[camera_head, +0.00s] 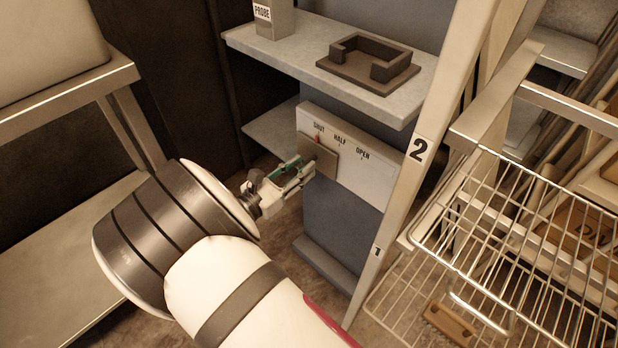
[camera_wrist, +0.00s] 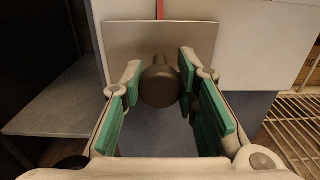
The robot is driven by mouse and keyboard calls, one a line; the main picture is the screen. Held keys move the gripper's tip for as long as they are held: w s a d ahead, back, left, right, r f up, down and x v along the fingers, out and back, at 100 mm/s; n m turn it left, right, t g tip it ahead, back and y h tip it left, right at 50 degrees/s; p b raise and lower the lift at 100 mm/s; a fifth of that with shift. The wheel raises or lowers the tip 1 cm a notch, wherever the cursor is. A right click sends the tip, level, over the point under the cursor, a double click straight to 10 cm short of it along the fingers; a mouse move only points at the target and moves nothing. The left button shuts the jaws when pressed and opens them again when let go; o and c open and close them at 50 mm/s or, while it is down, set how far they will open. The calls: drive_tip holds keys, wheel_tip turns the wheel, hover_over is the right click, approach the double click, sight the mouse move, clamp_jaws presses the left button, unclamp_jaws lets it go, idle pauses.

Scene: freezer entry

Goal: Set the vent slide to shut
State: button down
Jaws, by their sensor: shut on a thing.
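The vent slide is a grey metal plate (camera_head: 325,160) on a white label panel (camera_head: 358,176) marked SHUT, HALF and OPEN from left to right. Its red pointer (camera_head: 318,140) stands just under the word SHUT; whether it is exactly on the mark is too small to tell. In the wrist view the plate (camera_wrist: 126,40) carries a dark round knob (camera_wrist: 160,84), with the red pointer (camera_wrist: 160,9) above. My gripper (camera_head: 305,172) is at the plate, its fingers on either side of the knob and shut on it. The labels are out of the wrist view.
A shelf (camera_head: 290,46) with a dark open holder (camera_head: 368,64) and a PROBE box (camera_head: 270,20) is above the panel. A pale post (camera_head: 402,190) marked 2 and 1 and wire racks (camera_head: 530,215) stand at right. A metal table (camera_head: 60,95) is at left.

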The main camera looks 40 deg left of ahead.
sight(297, 164)
drive_tip(key=shift+a, duration=0.3)
drive_tip(key=c, duration=1.2)
unclamp_jaws()
wheel_tip(297, 164, up, 10)
